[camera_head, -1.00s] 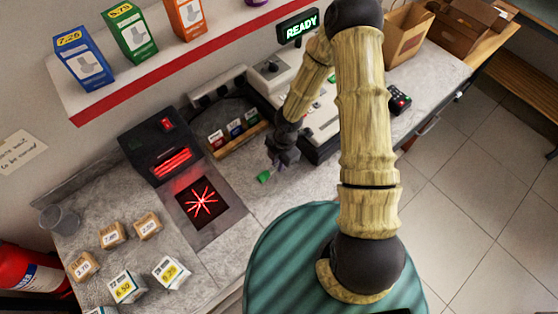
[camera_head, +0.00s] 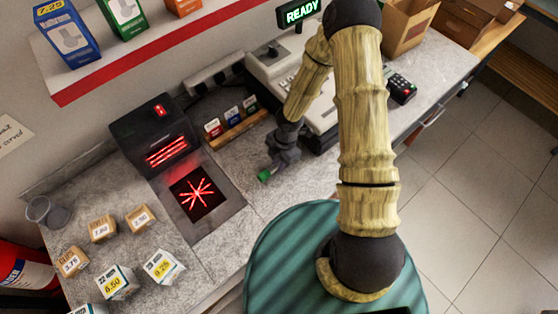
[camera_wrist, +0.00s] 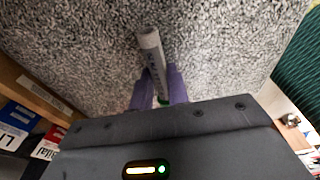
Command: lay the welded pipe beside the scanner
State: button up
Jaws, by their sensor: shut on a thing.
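The welded pipe (camera_wrist: 152,48) is a short grey tube in the wrist view, with dark marks on its side. It sits between the two purple fingers of my gripper (camera_wrist: 160,88), which is shut on it. A small green bit shows at its near end between the fingers. In the head view my gripper (camera_head: 270,168) is low over the counter, with a green bit at its tip. The scanner (camera_head: 155,138) is a black box with red light bars, left of my gripper. Its dark plate (camera_head: 228,203) with a red star of lines lies between them.
Bare grey counter (camera_head: 255,212) lies between the scanner plate and my gripper. Small priced boxes (camera_head: 162,267) and a grey cup (camera_head: 46,212) stand at the left. A wooden rack of small cards (camera_head: 240,130) is behind. A card terminal (camera_head: 400,88) is at the right.

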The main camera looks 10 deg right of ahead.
jog(key=shift+f, duration=0.35)
jog(key=o, duration=0.8)
jog(key=shift+r, duration=0.1)
jog(key=d+r, duration=0.1)
jog(key=r, duration=0.4)
jog(key=w+r, duration=0.1)
jog(key=r, duration=0.5)
jog(key=d+r, duration=0.1)
jog(key=r, duration=0.5)
jog(key=shift+w+d, duration=0.3)
jog(key=shift+w, duration=0.05)
